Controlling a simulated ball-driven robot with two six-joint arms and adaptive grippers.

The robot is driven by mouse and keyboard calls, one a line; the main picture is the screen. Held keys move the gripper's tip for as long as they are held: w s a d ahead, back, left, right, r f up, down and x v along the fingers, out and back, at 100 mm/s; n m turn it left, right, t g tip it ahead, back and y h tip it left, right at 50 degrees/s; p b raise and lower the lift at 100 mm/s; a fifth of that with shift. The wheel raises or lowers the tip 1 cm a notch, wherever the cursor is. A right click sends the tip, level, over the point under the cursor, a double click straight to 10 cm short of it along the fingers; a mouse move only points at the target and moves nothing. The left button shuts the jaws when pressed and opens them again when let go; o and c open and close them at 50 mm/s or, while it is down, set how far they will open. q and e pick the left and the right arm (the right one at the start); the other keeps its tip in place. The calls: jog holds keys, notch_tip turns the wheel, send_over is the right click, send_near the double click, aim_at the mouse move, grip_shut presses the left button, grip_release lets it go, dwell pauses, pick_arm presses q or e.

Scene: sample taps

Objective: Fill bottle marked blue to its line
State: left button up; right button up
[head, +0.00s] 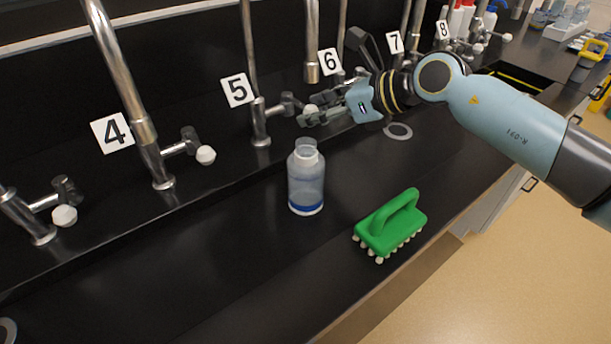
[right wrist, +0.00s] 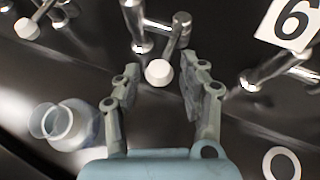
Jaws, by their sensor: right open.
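A translucent bottle (head: 306,182) with a blue band near its base stands upright and uncapped on the black bench in the head view. It also shows at the left of the right wrist view (right wrist: 70,126). Above it in the head picture hangs a metal spout end (head: 312,72); no water stream shows. Tap 5 (head: 260,122) has a side handle with a white knob (head: 311,108). My right gripper (head: 307,117) is open at this knob. In the right wrist view the knob (right wrist: 159,72) lies between the spread fingertips (right wrist: 158,82), with gaps on both sides. My left gripper is out of view.
A green brush (head: 392,224) lies on the bench right of the bottle, near the front edge. Tap 4 (head: 160,165) stands to the left, and more taps run along the back right. The bench front left of the brush is clear.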

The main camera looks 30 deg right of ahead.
jog(key=p+v, duration=0.4)
jog(key=v, duration=0.3)
jog(key=shift+p, duration=0.3)
